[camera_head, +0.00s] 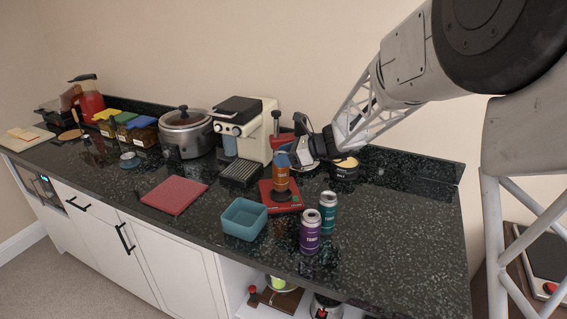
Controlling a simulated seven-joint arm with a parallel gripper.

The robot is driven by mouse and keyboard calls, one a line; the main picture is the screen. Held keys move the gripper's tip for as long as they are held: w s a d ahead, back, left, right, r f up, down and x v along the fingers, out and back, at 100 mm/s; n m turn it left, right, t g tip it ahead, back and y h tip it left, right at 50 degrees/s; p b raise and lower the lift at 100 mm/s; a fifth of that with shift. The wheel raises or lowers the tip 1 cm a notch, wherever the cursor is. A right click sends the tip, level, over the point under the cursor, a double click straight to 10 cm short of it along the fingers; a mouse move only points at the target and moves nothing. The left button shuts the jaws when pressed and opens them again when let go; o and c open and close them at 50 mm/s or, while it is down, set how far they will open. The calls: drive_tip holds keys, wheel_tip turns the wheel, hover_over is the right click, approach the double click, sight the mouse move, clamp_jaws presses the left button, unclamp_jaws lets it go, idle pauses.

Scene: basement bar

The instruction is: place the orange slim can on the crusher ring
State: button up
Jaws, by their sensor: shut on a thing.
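The orange slim can (281,179) is upright in the fingers of my gripper (283,158), which is shut on its upper part. The can is over the red base of the crusher (267,202). The dark crusher ring (284,197) shows just under the can's lower end. I cannot tell whether the can touches the ring or hangs slightly above it.
A purple can (310,233) and a teal can (328,212) stand in front right of the crusher. A teal open bin (244,220) is at front left. A coffee machine (245,125) stands behind left, a dark round container (345,170) to the right. The right counter is clear.

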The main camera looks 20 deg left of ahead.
drive_tip(key=shift+f, duration=1.3)
drive_tip(key=o, duration=1.1)
drive_tip(key=shift+d, duration=0.1)
drive_tip(key=v, duration=1.2)
